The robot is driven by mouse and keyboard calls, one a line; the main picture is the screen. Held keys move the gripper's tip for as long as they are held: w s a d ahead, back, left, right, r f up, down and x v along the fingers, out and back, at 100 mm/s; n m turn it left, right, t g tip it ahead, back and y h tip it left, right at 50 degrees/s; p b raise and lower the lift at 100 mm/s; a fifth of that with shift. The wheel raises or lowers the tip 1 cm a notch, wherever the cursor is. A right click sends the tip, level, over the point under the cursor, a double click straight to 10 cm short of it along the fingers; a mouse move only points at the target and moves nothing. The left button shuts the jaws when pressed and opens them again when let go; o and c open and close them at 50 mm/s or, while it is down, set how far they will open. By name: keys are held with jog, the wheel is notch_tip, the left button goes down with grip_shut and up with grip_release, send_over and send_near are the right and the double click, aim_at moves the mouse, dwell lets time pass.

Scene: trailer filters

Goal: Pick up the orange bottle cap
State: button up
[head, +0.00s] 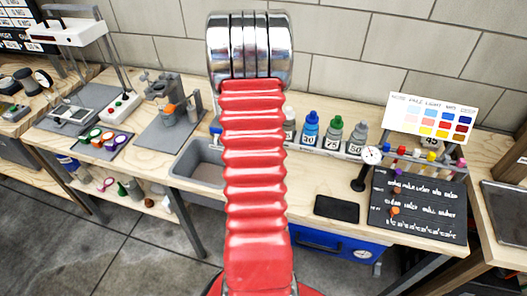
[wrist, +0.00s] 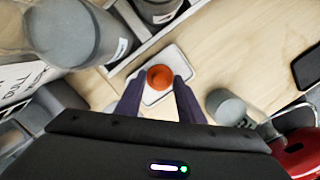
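The orange bottle cap (wrist: 160,77) is in the wrist view, lying on a small white plate (wrist: 152,97) on the wooden bench. My gripper (wrist: 159,85) is open, with its two dark purple fingers apart. The fingertips point toward the cap, one at its left and one at its right, and little gap shows between them and the cap. Whether they touch it or are above it I cannot tell. In the head view my red arm hides the cap and gripper.
Grey bottles (wrist: 75,32) stand at the upper left of the wrist view. A grey round object (wrist: 226,106) is right of my fingers. In the head view, bottles with coloured caps (head: 311,126), a dial gauge (head: 370,157) and a grey sink (head: 199,163) share the bench.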

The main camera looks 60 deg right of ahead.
grip_shut()
dwell(0.3)
notch_tip(320, 180, up, 10)
dwell(0.6)
dwell(0.4)
